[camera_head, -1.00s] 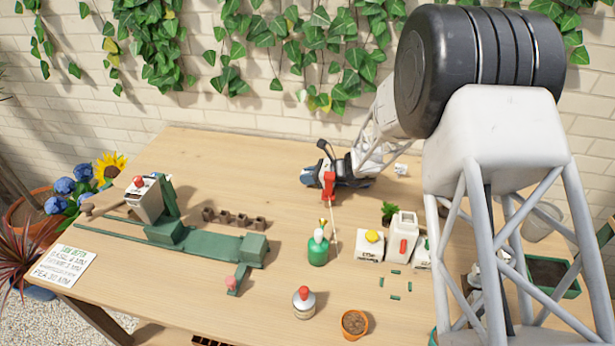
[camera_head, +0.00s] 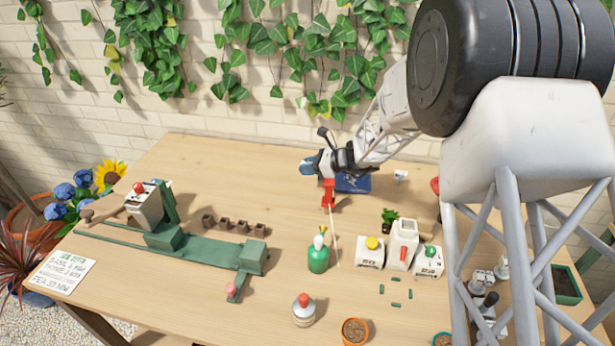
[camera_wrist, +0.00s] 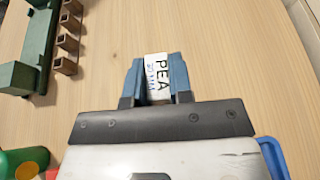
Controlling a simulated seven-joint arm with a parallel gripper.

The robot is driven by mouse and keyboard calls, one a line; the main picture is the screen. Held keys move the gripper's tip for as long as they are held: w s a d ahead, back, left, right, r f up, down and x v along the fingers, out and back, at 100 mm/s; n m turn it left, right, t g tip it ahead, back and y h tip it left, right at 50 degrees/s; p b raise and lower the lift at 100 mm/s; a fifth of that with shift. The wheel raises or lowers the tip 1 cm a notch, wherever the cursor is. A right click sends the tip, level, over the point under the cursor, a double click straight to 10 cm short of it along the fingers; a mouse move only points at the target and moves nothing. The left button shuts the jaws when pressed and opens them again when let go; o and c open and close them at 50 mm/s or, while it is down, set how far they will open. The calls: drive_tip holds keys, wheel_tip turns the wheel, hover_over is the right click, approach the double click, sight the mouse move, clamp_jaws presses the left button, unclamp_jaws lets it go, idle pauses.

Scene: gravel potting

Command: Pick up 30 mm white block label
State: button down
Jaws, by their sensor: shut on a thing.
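The white block label (camera_wrist: 157,76), with "PEA" in black and smaller blurred text beside it, sits between the blue fingertips of my gripper (camera_wrist: 158,82) in the wrist view. My gripper is shut on it. In the head view my gripper (camera_head: 311,168) is over the back middle of the table, at the left end of the blue tray (camera_head: 353,184). The block cannot be made out in the head view. The tray's edge also shows at the lower right of the wrist view (camera_wrist: 272,158).
A red stand (camera_head: 329,192) is just below my gripper. A green bottle (camera_head: 318,258) and white containers (camera_head: 402,245) stand in front. A green apparatus (camera_head: 205,248) and small brown pots (camera_head: 240,225) are left. Another small white block (camera_head: 400,175) lies right. The back left table is clear.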

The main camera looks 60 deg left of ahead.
drive_tip(key=shift+r, duration=1.65)
